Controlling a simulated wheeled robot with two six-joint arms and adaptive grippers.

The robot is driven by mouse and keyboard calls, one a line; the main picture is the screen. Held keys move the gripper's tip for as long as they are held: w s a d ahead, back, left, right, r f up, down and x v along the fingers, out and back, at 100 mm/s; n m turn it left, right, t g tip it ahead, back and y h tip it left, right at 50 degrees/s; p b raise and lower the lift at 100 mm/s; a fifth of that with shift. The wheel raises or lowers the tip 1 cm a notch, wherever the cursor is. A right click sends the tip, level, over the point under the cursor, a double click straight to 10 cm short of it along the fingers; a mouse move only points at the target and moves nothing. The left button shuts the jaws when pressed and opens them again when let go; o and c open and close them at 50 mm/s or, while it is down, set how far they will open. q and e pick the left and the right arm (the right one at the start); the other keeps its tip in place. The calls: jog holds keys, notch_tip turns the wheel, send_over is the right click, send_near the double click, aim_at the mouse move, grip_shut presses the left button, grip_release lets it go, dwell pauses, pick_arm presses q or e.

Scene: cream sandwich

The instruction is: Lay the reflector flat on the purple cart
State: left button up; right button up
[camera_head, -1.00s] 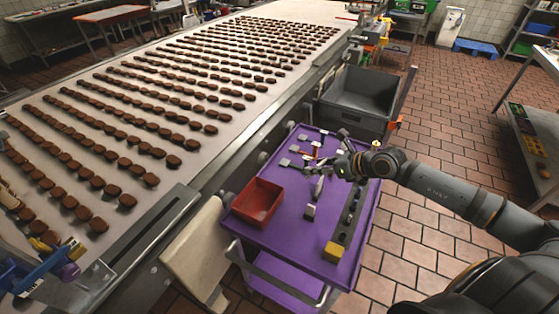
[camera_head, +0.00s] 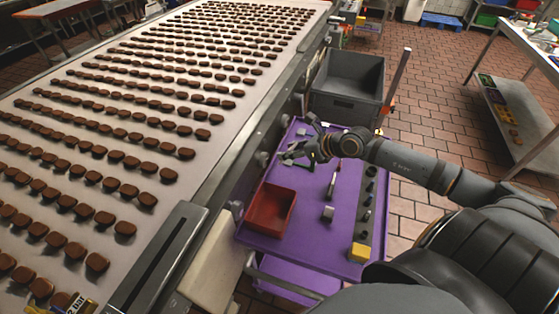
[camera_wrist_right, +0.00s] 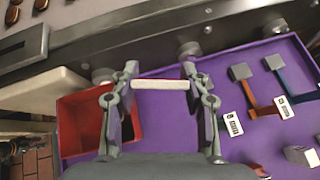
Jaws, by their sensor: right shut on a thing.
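The purple cart (camera_head: 310,196) stands beside the conveyor, and its top also shows in the right wrist view (camera_wrist_right: 180,135). My right gripper (camera_head: 292,157) is over the cart's left side, behind the red bin. In the right wrist view its fingers (camera_wrist_right: 160,84) are shut on a thin white bar-like piece, seen edge-on, which looks like the reflector (camera_wrist_right: 160,85). The piece spans between the two fingertips. I cannot tell whether it touches the cart top. My left gripper is not in view.
A red bin (camera_head: 270,209) sits on the cart's near left. Tools with grey heads (camera_wrist_right: 240,72) lie right of the gripper. A dark strip with a yellow block (camera_head: 359,253) lines the cart's right side. A grey tub (camera_head: 345,85) stands behind.

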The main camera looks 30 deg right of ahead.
jog(key=shift+w+a, duration=0.15)
jog(key=shift+w, duration=0.1)
jog(key=shift+w+a+f+b, duration=0.1)
jog(key=shift+w+f+b, duration=0.1)
jog(key=shift+f+b, duration=0.25)
jog(key=shift+f, duration=0.3)
jog(key=shift+s+f+b, duration=0.2)
jog(key=shift+f+b, duration=0.2)
jog(key=shift+b, duration=0.25)
notch_tip(320, 180, down, 5)
jog(key=b, duration=0.4)
jog(key=shift+r, duration=0.1)
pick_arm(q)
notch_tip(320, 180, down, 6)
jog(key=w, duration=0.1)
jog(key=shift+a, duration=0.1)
pick_arm(e)
jog(key=shift+r, duration=0.15)
